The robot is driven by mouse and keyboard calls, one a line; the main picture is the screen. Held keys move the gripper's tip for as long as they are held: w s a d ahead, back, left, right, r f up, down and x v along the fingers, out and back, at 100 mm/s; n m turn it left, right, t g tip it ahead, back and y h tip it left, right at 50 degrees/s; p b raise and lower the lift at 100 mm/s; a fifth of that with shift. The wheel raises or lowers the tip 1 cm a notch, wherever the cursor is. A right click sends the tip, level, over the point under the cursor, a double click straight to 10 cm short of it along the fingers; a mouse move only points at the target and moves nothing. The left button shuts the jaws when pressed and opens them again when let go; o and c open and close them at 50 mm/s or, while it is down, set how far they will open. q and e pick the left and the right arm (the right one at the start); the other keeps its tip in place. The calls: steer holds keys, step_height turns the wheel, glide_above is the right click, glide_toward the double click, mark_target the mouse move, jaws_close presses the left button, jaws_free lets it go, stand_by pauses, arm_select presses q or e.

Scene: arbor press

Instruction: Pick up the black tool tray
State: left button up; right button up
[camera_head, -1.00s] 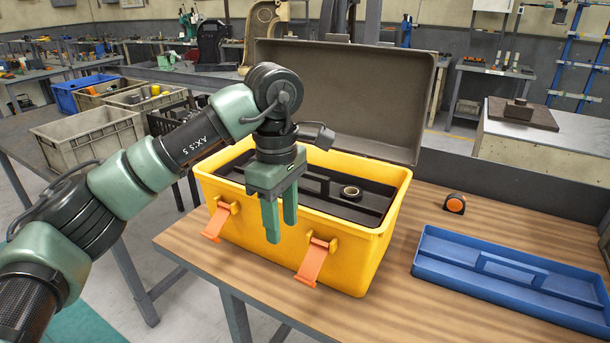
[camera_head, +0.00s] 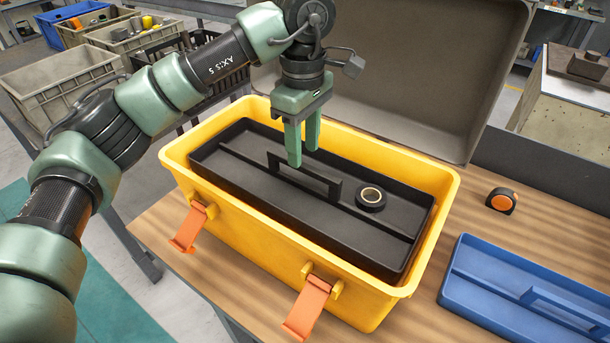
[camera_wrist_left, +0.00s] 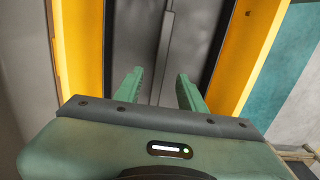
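The black tool tray (camera_head: 250,176) sits inside the yellow toolbox (camera_head: 236,228), whose lid stands open at the back. A raised handle (camera_head: 318,181) runs along the tray's middle divider. A roll of black tape (camera_head: 370,196) lies in the tray, right of the handle. My left gripper (camera_head: 302,160) points down over the tray, its fingertips near the handle; contact with it cannot be told. In the left wrist view its fingers (camera_wrist_left: 158,85) are apart with nothing between them, and the tray (camera_wrist_left: 130,40) shows beyond them. My right gripper is not in view.
A blue tray (camera_head: 520,300) and an orange-and-black tape measure (camera_head: 501,200) lie on the wooden bench to the right. Orange latches (camera_head: 188,228) hang from the toolbox front. The open lid (camera_head: 400,90) rises behind my gripper. Grey crates (camera_head: 60,92) stand at the left.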

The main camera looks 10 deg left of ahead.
mark_target(303, 164)
arm_select(q)
step_height(303, 164, down, 3)
steer(key=shift+a+f+p, duration=0.1)
steer(key=shift+a+p, duration=0.05)
steer(key=shift+p, duration=1)
step_height(303, 164, down, 2)
steer(key=shift+w+f, duration=0.1)
steer(key=shift+f, duration=0.25)
jaws_close()
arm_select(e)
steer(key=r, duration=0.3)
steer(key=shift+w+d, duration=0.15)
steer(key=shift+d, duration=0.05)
arm_select(q)
steer(key=shift+r, duration=0.1)
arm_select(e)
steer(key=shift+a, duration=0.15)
